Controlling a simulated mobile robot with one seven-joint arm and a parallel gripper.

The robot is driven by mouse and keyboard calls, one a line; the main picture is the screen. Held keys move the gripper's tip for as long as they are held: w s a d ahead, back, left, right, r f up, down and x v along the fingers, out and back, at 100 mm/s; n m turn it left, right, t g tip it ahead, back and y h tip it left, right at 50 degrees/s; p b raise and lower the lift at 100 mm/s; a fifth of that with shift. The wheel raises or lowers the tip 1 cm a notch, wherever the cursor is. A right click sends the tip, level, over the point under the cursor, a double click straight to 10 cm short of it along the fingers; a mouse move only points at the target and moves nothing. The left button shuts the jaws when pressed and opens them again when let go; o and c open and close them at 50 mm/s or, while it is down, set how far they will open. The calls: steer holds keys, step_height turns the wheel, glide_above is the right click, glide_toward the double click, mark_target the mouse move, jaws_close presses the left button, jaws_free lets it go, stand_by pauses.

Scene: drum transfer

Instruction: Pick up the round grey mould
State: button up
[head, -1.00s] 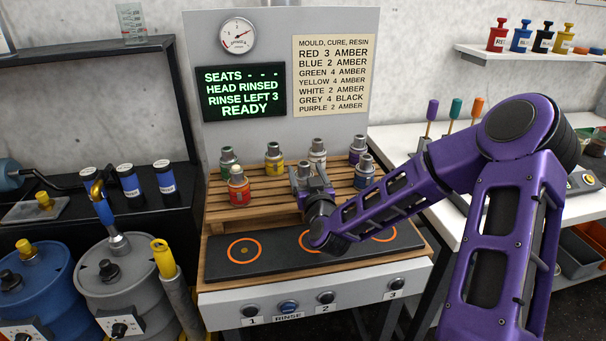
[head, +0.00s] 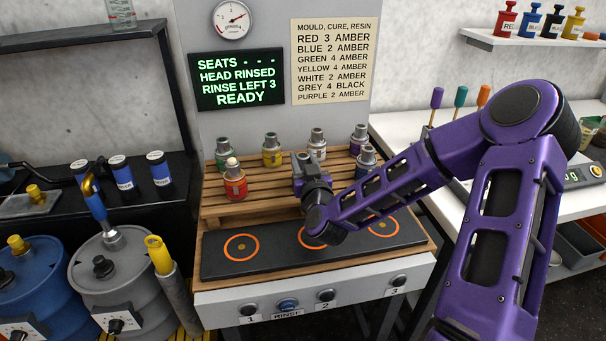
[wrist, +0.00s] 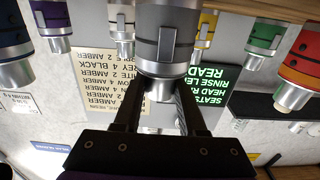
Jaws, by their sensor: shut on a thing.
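The round grey mould (wrist: 170,40) hangs upside down in the middle of the inverted wrist view, with a bare metal neck. My gripper (wrist: 160,98) is shut on it, one finger on each side of the neck. In the head view my gripper (head: 304,162) is over the front middle of the wooden slatted rack (head: 275,207), and it mostly hides the grey mould. I cannot tell whether the mould's base touches the slats.
Red (head: 235,183), green (head: 223,152), yellow (head: 271,155), white (head: 317,147), purple (head: 359,138) and blue (head: 366,162) moulds stand around it on the rack. A black plate (head: 275,245) with orange rings lies in front, its seats empty.

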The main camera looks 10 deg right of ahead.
jaws_close()
steer(key=shift+r, duration=0.15)
